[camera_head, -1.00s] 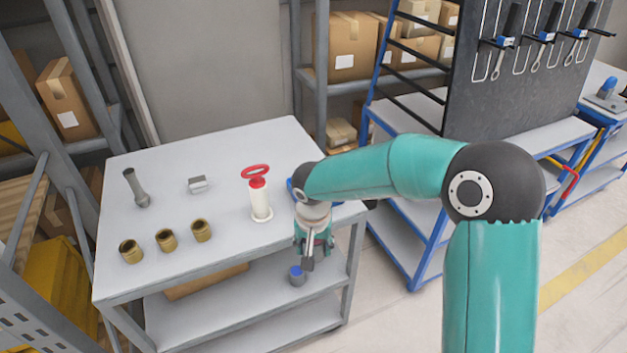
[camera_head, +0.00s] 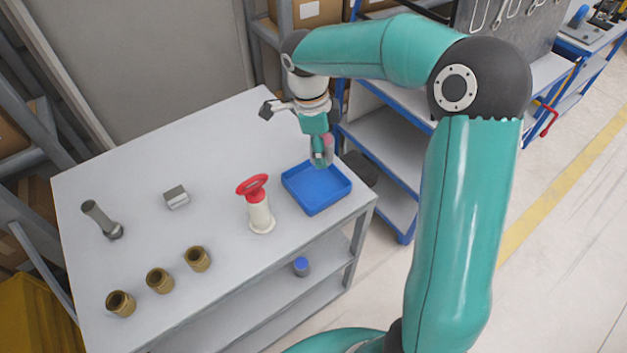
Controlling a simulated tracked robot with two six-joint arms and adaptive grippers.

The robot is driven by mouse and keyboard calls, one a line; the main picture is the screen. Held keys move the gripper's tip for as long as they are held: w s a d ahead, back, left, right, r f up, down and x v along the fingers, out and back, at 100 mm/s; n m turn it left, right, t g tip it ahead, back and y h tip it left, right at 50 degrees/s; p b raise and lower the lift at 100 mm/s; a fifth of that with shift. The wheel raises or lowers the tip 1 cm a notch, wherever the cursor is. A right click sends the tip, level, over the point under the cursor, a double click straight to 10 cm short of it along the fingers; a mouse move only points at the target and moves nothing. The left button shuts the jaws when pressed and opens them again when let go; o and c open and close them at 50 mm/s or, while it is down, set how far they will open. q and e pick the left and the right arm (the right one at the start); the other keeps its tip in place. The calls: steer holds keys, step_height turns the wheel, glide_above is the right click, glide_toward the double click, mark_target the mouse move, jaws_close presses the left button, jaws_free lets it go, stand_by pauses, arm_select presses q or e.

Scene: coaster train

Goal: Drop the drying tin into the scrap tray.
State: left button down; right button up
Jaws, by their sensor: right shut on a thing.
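The scrap tray, a shallow blue tray (camera_head: 333,200), stands at the right end of the grey workbench top and looks empty. My right gripper (camera_head: 321,160) is above the tray's back edge, fingers pointing down. It is shut on a small reddish-grey thing, which I take to be the drying tin (camera_head: 328,146); the fingers hide much of it. My left gripper is not in view.
A white cylinder with a red ring handle (camera_head: 260,214) stands just left of the tray. Several brass bushings (camera_head: 159,281), a grey block (camera_head: 176,197) and a bolt-like metal part (camera_head: 102,219) are farther left. The back middle of the workbench (camera_head: 190,145) is clear.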

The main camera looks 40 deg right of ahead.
steer(key=shift+s+d+f+b, duration=0.15)
steer(key=shift+f+b, duration=0.7)
steer(key=shift+f, duration=0.5)
steer(key=shift+s+d+f+b, duration=0.1)
steer(key=shift+f+b, duration=0.7)
steer(key=shift+f, duration=0.5)
steer(key=shift+a, duration=0.1)
steer(key=o, duration=1.3)
steer(key=r, duration=0.4)
steer(key=w+r, duration=0.1)
steer(key=r, duration=0.3)
steer(key=a+r, duration=0.1)
steer(key=r, duration=0.2)
steer(key=shift+w+a+r, duration=0.1)
steer(key=shift+w+r, duration=0.05)
steer(key=shift+r, duration=0.25)
